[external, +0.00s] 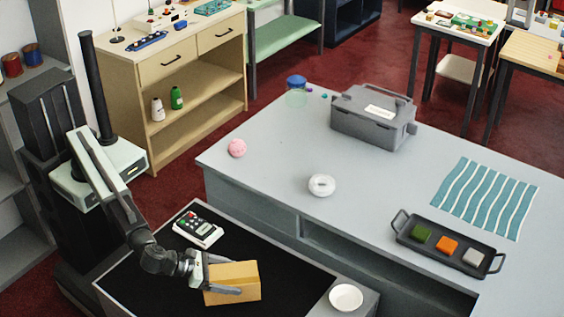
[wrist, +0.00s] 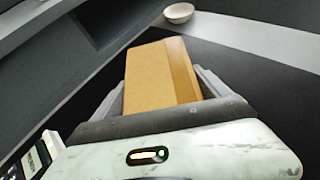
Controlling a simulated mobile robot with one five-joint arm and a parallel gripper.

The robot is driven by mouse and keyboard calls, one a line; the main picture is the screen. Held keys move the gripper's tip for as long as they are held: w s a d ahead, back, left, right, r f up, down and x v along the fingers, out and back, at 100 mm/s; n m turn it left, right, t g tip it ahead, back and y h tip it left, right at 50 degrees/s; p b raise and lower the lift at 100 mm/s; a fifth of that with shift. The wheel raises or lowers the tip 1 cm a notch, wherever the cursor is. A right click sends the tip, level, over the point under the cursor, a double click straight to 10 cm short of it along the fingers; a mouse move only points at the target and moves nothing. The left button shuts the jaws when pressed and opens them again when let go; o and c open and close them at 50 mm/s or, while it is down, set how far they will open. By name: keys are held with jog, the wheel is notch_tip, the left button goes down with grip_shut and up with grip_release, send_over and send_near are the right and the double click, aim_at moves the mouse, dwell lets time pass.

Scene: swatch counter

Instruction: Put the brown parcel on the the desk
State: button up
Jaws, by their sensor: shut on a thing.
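The brown parcel (external: 236,280) is a cardboard box with a lighter tape strip. My gripper (external: 224,289) is shut on it, with one finger along its near side. In the wrist view the parcel (wrist: 160,78) sits between the two fingers of my gripper (wrist: 165,92). It is over the black surface of a low grey-rimmed unit in front of the desk; I cannot tell whether it touches that surface. The grey desk (external: 270,165) stands behind, higher than this unit.
A keypad device (external: 198,229) lies beside the parcel. A white bowl (external: 346,297) stands on the right rim. The desk holds a pink ball (external: 237,148), white ring-shaped item (external: 322,185), grey case (external: 373,117), jar (external: 296,92), striped cloth (external: 485,197) and tray (external: 447,258). Its left-front top is mostly clear.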

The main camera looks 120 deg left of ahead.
notch_tip(320, 180, down, 2)
jog(key=shift+f+b, duration=0.1)
jog(key=shift+b, duration=0.2)
jog(key=shift+r, duration=0.35)
jog(key=shift+f, duration=0.2)
jog(key=o, duration=1.7)
jog(key=shift+r, duration=0.15)
jog(key=shift+s+d+r+p, duration=0.2)
jog(key=shift+r+p, duration=0.1)
jog(key=shift+p, duration=0.2)
jog(key=p+v, duration=0.5)
jog(key=v, duration=0.6)
jog(key=shift+s+d+f, duration=0.1)
jog(key=shift+s+d, duration=0.05)
